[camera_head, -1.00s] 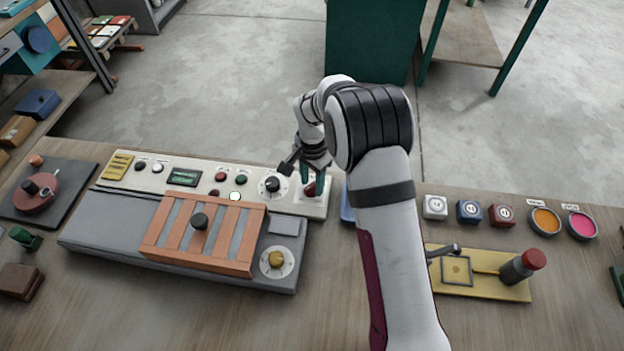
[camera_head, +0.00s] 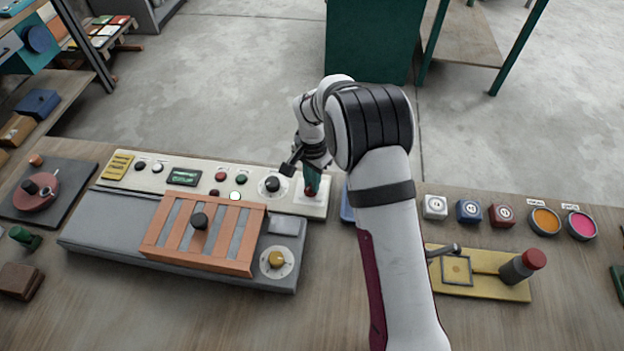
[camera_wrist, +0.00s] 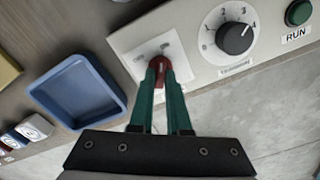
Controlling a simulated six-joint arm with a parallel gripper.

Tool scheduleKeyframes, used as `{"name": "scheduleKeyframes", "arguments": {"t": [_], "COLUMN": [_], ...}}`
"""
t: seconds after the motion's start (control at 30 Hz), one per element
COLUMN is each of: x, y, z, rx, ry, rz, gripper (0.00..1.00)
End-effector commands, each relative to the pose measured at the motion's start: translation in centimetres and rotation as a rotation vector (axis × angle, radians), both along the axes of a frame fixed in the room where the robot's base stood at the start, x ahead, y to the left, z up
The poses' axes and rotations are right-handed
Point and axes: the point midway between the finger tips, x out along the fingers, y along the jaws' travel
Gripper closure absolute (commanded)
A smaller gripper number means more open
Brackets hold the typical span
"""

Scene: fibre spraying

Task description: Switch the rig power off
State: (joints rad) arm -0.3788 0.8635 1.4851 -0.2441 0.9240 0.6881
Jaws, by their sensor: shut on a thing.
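The rig's control panel (camera_head: 205,186) runs along the back of the grey machine. At its right end is a red-tipped power switch (camera_head: 311,191), which also shows in the wrist view (camera_wrist: 160,66) on a pale plate. My gripper (camera_head: 311,182) reaches down onto it from behind. In the wrist view the green fingers of my gripper (camera_wrist: 160,75) are shut on the red switch, and their tips partly hide it. The labels by the switch are too small to read.
A black numbered dial (camera_wrist: 234,38) and a green RUN button (camera_wrist: 298,12) sit beside the switch. A blue tray (camera_wrist: 78,92) lies on its other side. An orange slatted frame (camera_head: 203,234) rests on the machine. My arm hides part of the bench.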

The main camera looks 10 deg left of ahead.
Motion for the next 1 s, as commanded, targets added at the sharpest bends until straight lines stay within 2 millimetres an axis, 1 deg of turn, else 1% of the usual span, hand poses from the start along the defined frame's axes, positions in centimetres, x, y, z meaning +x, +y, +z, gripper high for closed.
{"name": "scheduleKeyframes", "arguments": {"t": [0.27, 1.0], "x": [0.01, -0.02], "y": [0.05, 0.29], "z": [0.02, 0.01], "rx": [0.000, 0.000], "ry": [0.001, 0.002], "rz": [0.199, 0.883], "gripper": [1.00, 1.00]}}
